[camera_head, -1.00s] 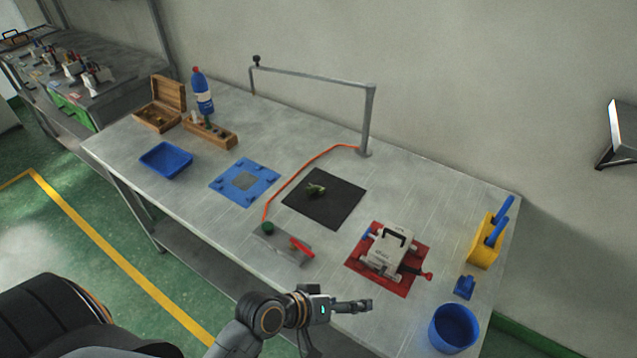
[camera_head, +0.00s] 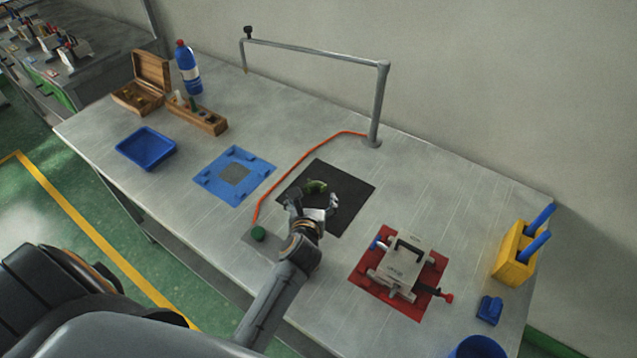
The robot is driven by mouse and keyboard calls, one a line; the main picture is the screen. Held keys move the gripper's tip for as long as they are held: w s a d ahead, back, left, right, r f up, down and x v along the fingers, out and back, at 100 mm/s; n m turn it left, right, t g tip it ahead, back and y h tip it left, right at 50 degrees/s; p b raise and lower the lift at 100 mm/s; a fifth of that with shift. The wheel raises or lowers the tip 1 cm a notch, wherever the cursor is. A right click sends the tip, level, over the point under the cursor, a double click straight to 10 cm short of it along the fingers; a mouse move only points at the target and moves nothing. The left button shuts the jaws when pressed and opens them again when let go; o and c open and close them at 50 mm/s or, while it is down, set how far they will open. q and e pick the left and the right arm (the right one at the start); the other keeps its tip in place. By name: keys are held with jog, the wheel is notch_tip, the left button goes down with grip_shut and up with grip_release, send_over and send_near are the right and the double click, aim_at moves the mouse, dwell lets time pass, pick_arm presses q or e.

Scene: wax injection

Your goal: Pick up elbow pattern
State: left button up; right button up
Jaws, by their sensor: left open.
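The elbow pattern (camera_head: 316,187) looks like a small green curved piece lying on the black mat (camera_head: 351,213) in the middle of the table. My left gripper (camera_head: 315,199) is open and reaches over the near edge of the mat, just in front of the green piece. One finger is at its left and the other at its right. I cannot tell whether a finger touches the piece. The near side of the piece is close to the gripper and may be partly hidden. My right gripper is out of view.
A red mat with a grey clamp device (camera_head: 405,262) is right of the arm. A blue mat (camera_head: 212,186) and blue tray (camera_head: 146,148) are left. An orange hose (camera_head: 291,169) runs beside the black mat. A metal post (camera_head: 379,105) stands behind. A yellow holder (camera_head: 514,252) stands right.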

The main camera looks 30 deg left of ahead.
aim_at(315, 187)
pick_arm(q)
jog(key=shift+w+a+f, duration=0.1)
jog(key=shift+w+f, duration=0.1)
jog(key=shift+w, duration=0.1)
jog(key=shift+x, duration=0.8)
jog(key=x, duration=0.3)
jog(key=shift+w+a+f, duration=0.1)
jog(key=shift+f, duration=0.3)
jog(key=shift+w+a+f, duration=0.1)
jog(key=shift+w+f, duration=0.05)
jog(key=shift+w, duration=0.15)
jog(key=shift+w+f, duration=0.1)
jog(key=shift+w, duration=0.1)
jog(key=c, duration=1)
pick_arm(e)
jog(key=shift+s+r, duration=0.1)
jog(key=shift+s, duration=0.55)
